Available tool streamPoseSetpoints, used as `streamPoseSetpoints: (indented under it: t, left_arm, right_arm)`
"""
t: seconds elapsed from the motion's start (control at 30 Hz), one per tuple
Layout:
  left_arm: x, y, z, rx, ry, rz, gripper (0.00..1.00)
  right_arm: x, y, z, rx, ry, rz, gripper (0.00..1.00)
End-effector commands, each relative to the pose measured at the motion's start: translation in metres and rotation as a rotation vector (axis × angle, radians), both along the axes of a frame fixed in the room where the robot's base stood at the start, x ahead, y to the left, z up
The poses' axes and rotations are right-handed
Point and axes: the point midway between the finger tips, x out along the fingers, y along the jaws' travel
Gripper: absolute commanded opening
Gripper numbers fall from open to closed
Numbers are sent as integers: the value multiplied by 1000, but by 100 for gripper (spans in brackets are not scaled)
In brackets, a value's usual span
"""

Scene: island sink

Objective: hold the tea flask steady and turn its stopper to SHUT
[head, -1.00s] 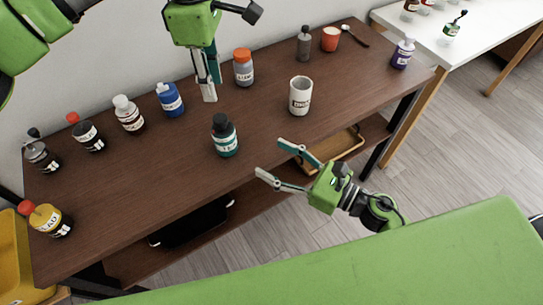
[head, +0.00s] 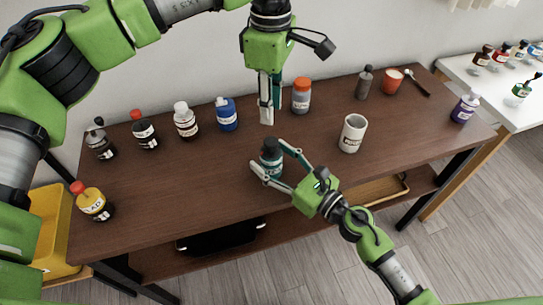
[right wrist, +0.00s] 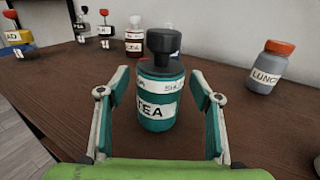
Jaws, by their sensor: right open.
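The tea flask (head: 271,160) is a teal bottle with a dark stopper, upright near the table's front middle. In the right wrist view the flask (right wrist: 157,112) shows a TEA label and a white band with partly readable letters, "SHU" at its right. Its black stopper (right wrist: 164,42) has a knob on top; which mark it points to I cannot tell. My right gripper (head: 266,153) is open, with one finger on each side of the flask; gaps show beside it in the wrist view. My left gripper (head: 267,120) points down behind the flask, apart from it; its finger gap is unclear.
An orange-capped LUNCH jar (head: 301,95) stands behind, close to my left gripper. A white mug (head: 352,134) stands to the right. Several bottles, including a blue one (head: 226,114), line the back left.

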Motion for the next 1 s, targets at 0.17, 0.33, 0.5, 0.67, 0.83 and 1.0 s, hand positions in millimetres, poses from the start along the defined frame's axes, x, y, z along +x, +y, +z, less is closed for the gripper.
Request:
streamPoseSetpoints:
  t: [0.17, 0.33, 0.5, 0.67, 0.83, 1.0]
  left_arm:
    - [0, 0, 0, 0, 0, 0, 28]
    - [0, 0, 0, 0, 0, 0, 28]
    - [0, 0, 0, 0, 0, 0, 28]
    - [0, 0, 0, 0, 0, 0, 28]
    - [0, 0, 0, 0, 0, 0, 28]
    - [0, 0, 0, 0, 0, 0, 28]
  right_arm:
    - [4, 4, 0, 1, -1, -1, 59]
    - [4, 4, 0, 0, 0, -1, 59]
    - [4, 4, 0, 0, 0, 0, 23]
    - [4, 4, 0, 0, 0, 0, 25]
    - [4, 4, 0, 0, 0, 0, 14]
    - [4, 4, 0, 0, 1, 0, 14]
